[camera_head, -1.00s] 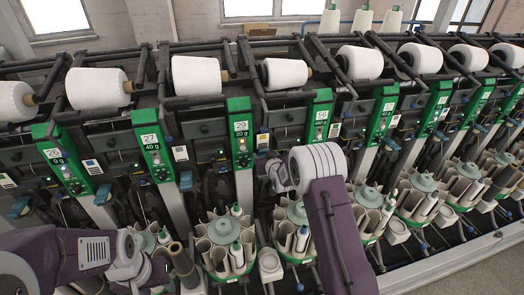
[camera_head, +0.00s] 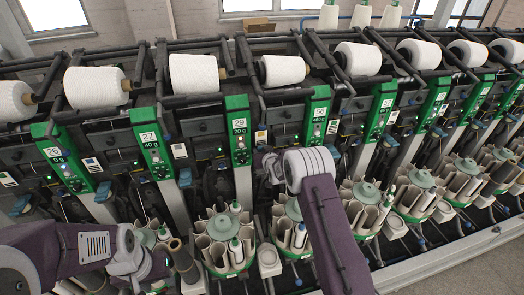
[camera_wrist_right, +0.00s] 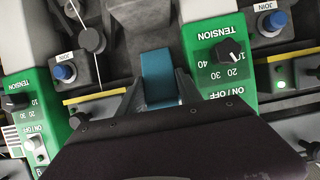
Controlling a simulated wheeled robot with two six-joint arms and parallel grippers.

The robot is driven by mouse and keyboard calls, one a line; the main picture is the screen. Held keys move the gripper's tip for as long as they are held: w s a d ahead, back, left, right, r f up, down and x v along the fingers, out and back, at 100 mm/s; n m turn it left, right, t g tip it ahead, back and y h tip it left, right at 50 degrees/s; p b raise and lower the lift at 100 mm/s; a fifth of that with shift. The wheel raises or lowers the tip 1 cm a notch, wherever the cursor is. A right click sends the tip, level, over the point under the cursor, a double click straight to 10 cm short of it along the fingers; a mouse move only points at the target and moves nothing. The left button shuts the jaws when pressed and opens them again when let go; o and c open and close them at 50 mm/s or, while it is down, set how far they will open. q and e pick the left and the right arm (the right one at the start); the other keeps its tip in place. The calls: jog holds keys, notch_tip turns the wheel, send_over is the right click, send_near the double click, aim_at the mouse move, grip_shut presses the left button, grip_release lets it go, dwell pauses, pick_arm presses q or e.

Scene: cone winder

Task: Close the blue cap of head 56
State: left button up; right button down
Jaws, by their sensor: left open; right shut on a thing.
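In the right wrist view, a blue cap (camera_wrist_right: 160,78) sits in the middle, between two green panels. My right gripper (camera_wrist_right: 157,98) is shut on it; the dark gripper body hides its near part. My own wrist hides the cap there. My left gripper (camera_head: 140,268) is open at the lower left, away from that cap, with its fingertips hard to make out.
White yarn cones (camera_head: 194,74) line the top of the machine. Round bobbin magazines (camera_head: 225,240) stand along the front below the panels, close under my arms. Other blue caps (camera_head: 185,178) show beside neighbouring panels. The floor at the lower right (camera_head: 480,265) is clear.

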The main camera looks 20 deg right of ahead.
jog(key=shift+s+f+t+b, duration=0.35)
jog(key=shift+f+t+b, duration=0.45)
jog(key=shift+b, duration=3)
jog(key=shift+s+f+t+b, duration=0.4)
jog(key=shift+t+b, duration=0.7)
jog(key=shift+b, duration=2.7)
jog(key=t+b, duration=0.1)
jog(key=b, duration=0.7)
jog(key=s+t+b, duration=0.1)
jog(key=t+b, duration=0.1)
jog(key=b, duration=0.6)
jog(key=shift+r+t+b, duration=0.2)
jog(key=shift+t+b, duration=0.1)
jog(key=shift+b, duration=0.35)
jog(key=c, duration=1)
grip_release()
jog(key=shift+s, duration=0.1)
jog(key=shift+f, duration=0.25)
